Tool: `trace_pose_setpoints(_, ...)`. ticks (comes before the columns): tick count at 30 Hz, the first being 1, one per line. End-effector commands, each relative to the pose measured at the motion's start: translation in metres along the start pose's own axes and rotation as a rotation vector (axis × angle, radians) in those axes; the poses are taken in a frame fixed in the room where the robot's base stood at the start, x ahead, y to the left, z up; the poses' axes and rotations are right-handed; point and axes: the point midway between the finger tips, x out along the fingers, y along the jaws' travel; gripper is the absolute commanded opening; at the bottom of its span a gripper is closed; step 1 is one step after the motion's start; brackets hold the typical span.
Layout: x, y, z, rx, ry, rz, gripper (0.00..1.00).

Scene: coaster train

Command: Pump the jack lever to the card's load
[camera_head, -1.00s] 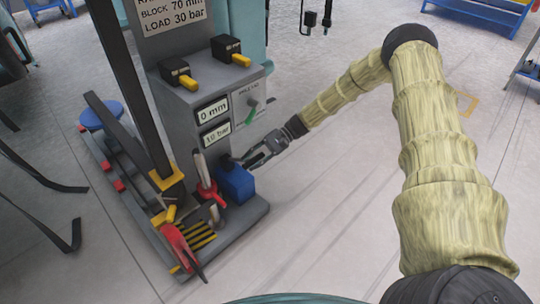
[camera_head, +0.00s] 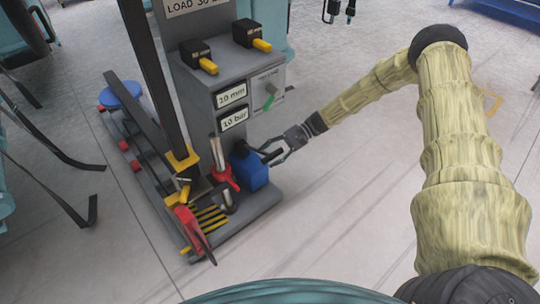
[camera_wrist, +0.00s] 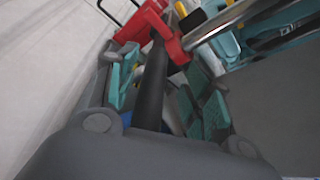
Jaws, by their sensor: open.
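The card (camera_head: 196,6) at the top of the grey column shows a load line starting with 30; its end is cut off. Two readouts show about 10 mm (camera_head: 231,95) and 10 bar (camera_head: 233,119). A blue block (camera_head: 249,169) stands at the column's foot. My gripper (camera_head: 274,152) is at its upper right side, fingers pointing left. In the wrist view, a black bar (camera_wrist: 153,85), which looks like the jack lever, runs between the teal-padded fingers of my open gripper (camera_wrist: 162,84). Whether the pads touch it is unclear. A red part (camera_wrist: 150,25) lies beyond.
A grey upright handle with a red base (camera_head: 222,172) stands left of the blue block. A red clamp-like part (camera_head: 188,226) is at the front. Floor to the right is clear.

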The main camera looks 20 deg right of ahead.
Motion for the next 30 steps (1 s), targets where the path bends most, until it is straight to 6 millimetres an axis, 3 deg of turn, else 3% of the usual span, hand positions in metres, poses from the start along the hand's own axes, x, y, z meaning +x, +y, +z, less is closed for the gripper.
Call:
trace_pose_setpoints(5, -0.011, -0.001, 0.0, -0.002, 0.002, -0.001, 0.5)
trace_pose_setpoints(21, -0.101, 0.0, -0.001, -0.001, 0.001, 0.0, 0.5)
trace_pose_setpoints(30, -0.119, 0.001, 0.0, 0.001, 0.0, 0.0, 0.5)
